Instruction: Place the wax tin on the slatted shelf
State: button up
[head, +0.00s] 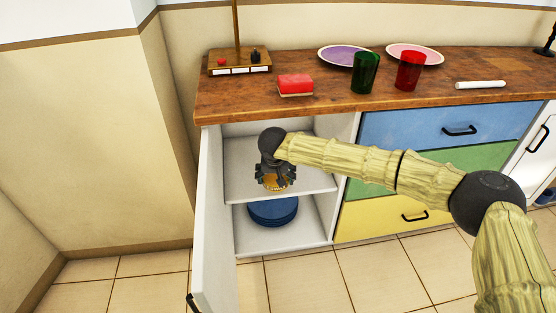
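A small round golden-yellow thing (274,184), which may be the wax tin, shows at the tip of my gripper (275,180) inside the open cabinet. My gripper points down, with its dark fingers around or just above this thing. I cannot tell whether the fingers grip it or whether it rests on the shelf board. The white middle shelf (315,181) in the cabinet looks plain, and I see no slats on it. No slatted shelf can be made out.
Blue stacked dishes (273,211) lie on the cabinet floor. The open white door (212,215) stands to the left. The wooden counter (320,107) above carries a red-topped block (295,85), a green cup (365,72), a red cup (409,70) and plates. Drawers (385,219) adjoin on the right.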

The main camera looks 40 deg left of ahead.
jog(key=w+a, duration=0.1)
jog(key=w, duration=0.1)
jog(key=w+a+b, duration=0.1)
jog(key=w, duration=0.1)
jog(key=w+a, duration=0.2)
jog(key=shift+a+f+b, duration=0.1)
jog(key=shift+f+b, duration=0.2)
jog(key=shift+f, duration=0.05)
jog(key=shift+w+f+b, duration=0.1)
jog(key=shift+f+b, duration=0.55)
jog(key=shift+f, duration=1.05)
jog(key=shift+f, duration=0.15)
jog(key=o, duration=1.2)
